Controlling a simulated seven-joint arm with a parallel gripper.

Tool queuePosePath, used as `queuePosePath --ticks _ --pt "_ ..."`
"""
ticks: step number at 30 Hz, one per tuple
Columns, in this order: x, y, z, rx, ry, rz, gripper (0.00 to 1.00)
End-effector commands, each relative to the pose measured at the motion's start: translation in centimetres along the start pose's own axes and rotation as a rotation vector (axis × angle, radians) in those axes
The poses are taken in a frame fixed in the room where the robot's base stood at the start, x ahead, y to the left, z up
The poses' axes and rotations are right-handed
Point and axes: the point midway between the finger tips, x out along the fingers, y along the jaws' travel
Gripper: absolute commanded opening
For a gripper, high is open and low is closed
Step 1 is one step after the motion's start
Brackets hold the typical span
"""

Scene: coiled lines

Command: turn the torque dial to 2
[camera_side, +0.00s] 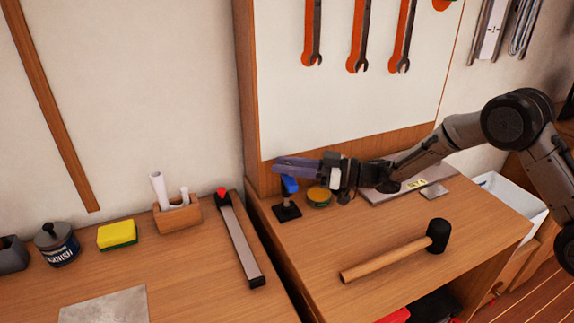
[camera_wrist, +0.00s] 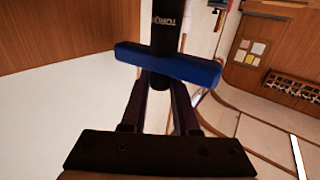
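The torque dial has a blue bar handle (camera_side: 290,185) on a black post and square black base (camera_side: 287,212), standing on the right bench near its left edge. In the wrist view the blue bar (camera_wrist: 168,64) lies across the picture, slightly tilted, in front of a dark column lettered "TORQ…" (camera_wrist: 168,25). My gripper (camera_side: 285,166) reaches in from the right, its fingers level at the top of the blue bar. In the wrist view the two fingers run up to the bar, with a gap between them lower down. The bar hides their tips, so I cannot tell whether they grip it. No dial numbers are readable.
A round yellow-topped tin (camera_side: 319,196) stands just right of the dial. A mallet (camera_side: 395,253) lies in front, and a flat grey plate (camera_side: 408,184) lies behind. Wrenches (camera_side: 358,35) hang on the back panel. Bench wood between dial and mallet is clear.

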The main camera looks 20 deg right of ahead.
Motion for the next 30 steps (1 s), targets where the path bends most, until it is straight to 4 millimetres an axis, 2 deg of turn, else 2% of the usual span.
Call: queuePosePath --ticks 1,4,17,30 --pt "-0.01 0.0 0.0 0.0 0.0 0.0 0.18" --pt "-0.02 0.0 0.0 0.0 0.0 0.0 0.0" --pt "-0.01 -0.11 -0.05 0.0 -0.001 0.036 0.0" --pt "0.04 -0.26 -0.07 0.0 0.0 0.301 0.0"
